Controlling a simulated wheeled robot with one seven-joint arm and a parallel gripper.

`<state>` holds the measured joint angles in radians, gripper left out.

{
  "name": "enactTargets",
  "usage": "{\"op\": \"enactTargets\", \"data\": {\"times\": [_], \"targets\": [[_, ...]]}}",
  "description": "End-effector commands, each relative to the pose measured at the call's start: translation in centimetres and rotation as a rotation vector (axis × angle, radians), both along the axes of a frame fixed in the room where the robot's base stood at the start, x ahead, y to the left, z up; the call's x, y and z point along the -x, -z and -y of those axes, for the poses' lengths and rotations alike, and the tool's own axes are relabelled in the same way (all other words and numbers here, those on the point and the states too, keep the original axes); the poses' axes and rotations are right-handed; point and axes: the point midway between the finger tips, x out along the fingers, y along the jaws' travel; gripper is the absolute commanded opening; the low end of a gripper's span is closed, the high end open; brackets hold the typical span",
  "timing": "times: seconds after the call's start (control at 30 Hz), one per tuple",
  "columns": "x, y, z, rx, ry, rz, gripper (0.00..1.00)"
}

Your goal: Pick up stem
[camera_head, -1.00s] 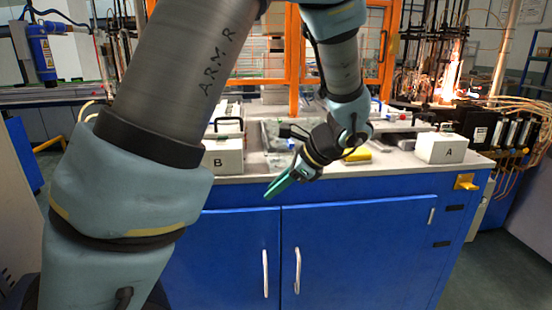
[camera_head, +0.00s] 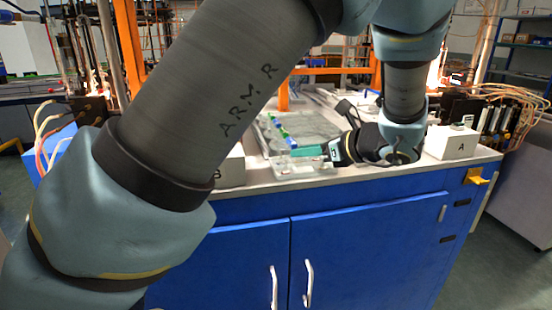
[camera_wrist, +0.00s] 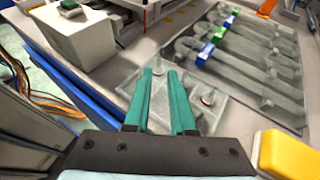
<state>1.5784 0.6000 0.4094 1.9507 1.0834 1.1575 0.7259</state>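Several clear, long glass pieces that look like stems (camera_wrist: 255,75) lie side by side in a grey tray (camera_wrist: 296,122), right of my gripper in the wrist view. White, blue and green clips (camera_wrist: 206,51) line their near-left ends. The tray (camera_head: 325,122) also shows in the head view, with the clips (camera_head: 285,135). My gripper (camera_wrist: 160,72) has two teal fingers, apart with an empty gap between them. In the head view my gripper (camera_head: 296,152) points left, low by the tray's front edge.
A white box (camera_wrist: 75,35) stands at upper left in the wrist view. A yellow block (camera_wrist: 290,154) is close at lower right. In the head view, white box A (camera_head: 452,143) stands at right, and box B (camera_head: 231,168) is partly hidden behind my arm.

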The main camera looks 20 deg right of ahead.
Motion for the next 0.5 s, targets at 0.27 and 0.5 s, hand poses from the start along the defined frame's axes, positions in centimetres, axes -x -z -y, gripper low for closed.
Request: {"op": "enactTargets", "data": {"times": [0.27,0.5], "targets": [[-2.5,1.1,-1.3,0.0,-0.002,-0.001,0.23],[-5.0,1.7,-2.7,-0.001,-0.005,-0.002,0.23]]}}
